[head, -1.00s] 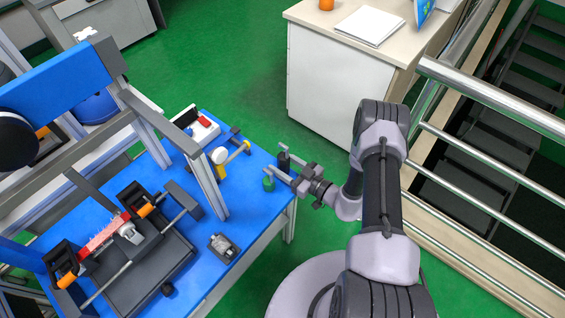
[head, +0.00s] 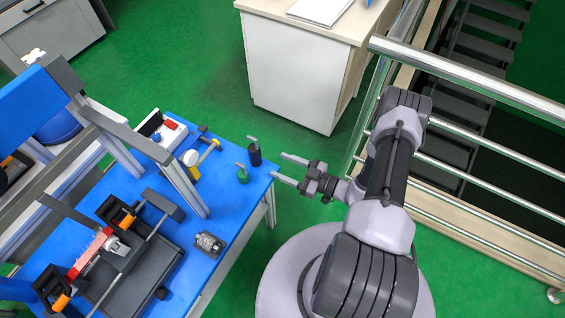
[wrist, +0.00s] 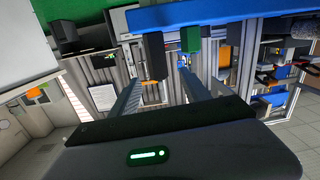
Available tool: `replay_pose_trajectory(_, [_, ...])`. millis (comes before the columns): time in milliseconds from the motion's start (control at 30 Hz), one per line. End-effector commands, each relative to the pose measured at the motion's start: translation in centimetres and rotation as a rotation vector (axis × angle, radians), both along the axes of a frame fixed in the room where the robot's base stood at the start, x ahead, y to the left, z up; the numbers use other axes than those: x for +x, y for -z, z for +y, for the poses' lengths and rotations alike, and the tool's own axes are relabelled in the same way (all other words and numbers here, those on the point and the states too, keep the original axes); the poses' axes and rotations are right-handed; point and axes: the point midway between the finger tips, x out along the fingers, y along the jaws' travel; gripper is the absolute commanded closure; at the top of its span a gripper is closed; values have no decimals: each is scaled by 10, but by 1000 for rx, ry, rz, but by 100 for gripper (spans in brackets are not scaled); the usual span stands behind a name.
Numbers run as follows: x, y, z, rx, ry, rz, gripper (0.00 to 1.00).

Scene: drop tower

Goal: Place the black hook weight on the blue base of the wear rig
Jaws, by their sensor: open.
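The black hook weight (head: 255,156) stands upright on the blue base (head: 226,200), close to its right corner, with its grey hook on top. A green hook weight (head: 243,175) stands just in front of it. My gripper (head: 280,166) is open and empty, just right of the base's corner, with a clear gap to both weights. In the wrist view the picture is tipped over. There the black weight (wrist: 155,56) and the green weight (wrist: 191,38) hang below the blue base (wrist: 215,14), beyond the fingers.
A grey metal part (head: 210,243) lies near the base's front edge. A yellow-and-white piece (head: 192,160) and the frame's upright (head: 185,187) stand left of the weights. A white cabinet (head: 295,75) is behind, and a steel railing (head: 470,75) runs along the right.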

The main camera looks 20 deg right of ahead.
Motion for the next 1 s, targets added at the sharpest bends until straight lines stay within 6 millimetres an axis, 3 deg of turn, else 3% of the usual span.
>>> replay_pose_trajectory(133, [16, -91, 31, -419, -338, -367, 45])
replay_pose_trajectory(233, [3, -165, 70, -794, -674, -800, 45])
replay_pose_trajectory(367, [-43, -244, 112, -1224, -1131, -1522, 45])
replay_pose_trajectory(400, [-60, -264, 120, -1329, -1272, -1778, 45])
replay_pose_trajectory(467, [-86, -289, 127, -1450, -1482, -2188, 45])
replay_pose_trajectory(500, [-103, -305, 128, 1341, 1451, 2217, 45])
replay_pose_trajectory(600, [-134, -336, 123, 837, 1119, 1815, 45])
replay_pose_trajectory(733, [-155, -364, 112, 395, 847, 1391, 45])
replay_pose_trajectory(833, [-161, -377, 107, 225, 750, 1209, 45])
replay_pose_trajectory(1000, [-163, -381, 105, 165, 721, 1145, 45])
